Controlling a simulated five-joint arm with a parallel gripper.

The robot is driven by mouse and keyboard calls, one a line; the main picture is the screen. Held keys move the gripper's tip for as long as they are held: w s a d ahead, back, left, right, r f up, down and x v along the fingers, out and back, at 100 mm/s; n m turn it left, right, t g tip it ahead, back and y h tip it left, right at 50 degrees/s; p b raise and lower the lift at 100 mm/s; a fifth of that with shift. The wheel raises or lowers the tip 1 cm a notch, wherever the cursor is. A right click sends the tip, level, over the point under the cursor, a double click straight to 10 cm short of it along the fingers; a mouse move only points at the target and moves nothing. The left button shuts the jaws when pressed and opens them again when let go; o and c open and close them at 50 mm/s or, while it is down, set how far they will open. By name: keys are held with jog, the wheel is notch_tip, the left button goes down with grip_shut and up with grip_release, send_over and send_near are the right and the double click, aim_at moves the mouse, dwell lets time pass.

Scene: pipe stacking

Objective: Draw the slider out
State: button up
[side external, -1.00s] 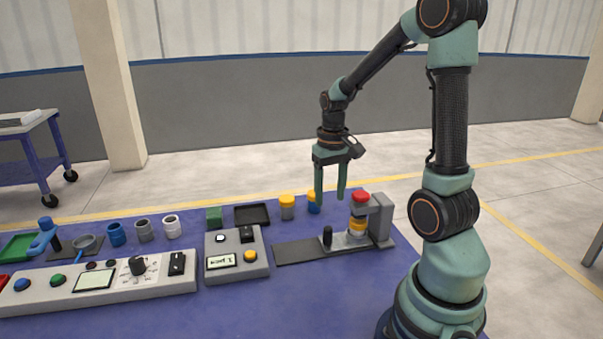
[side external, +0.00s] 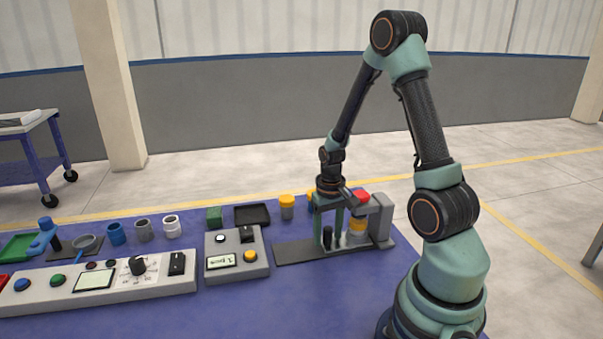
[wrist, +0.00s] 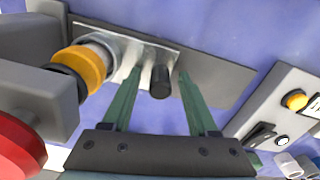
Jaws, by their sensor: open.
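The silver slider plate (side external: 344,246) sits at the right end of a dark flat track (side external: 292,252), under the grey press. Its upright black knob (side external: 327,238) also shows in the wrist view (wrist: 160,82). My gripper (side external: 328,242) is lowered over the knob, pointing down and open. In the wrist view its two green fingers (wrist: 160,72) stand on either side of the knob, with gaps visible. A part with a yellow ring (wrist: 82,67) stands on the plate under the press head.
The grey press (side external: 383,215) with a red top (side external: 362,196) stands close to my gripper's right. The track left of the knob is bare. A grey control box (side external: 236,252) lies beyond its left end. A yellow-capped cylinder (side external: 287,206) stands behind.

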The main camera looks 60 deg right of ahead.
grip_shut()
dwell(1.4)
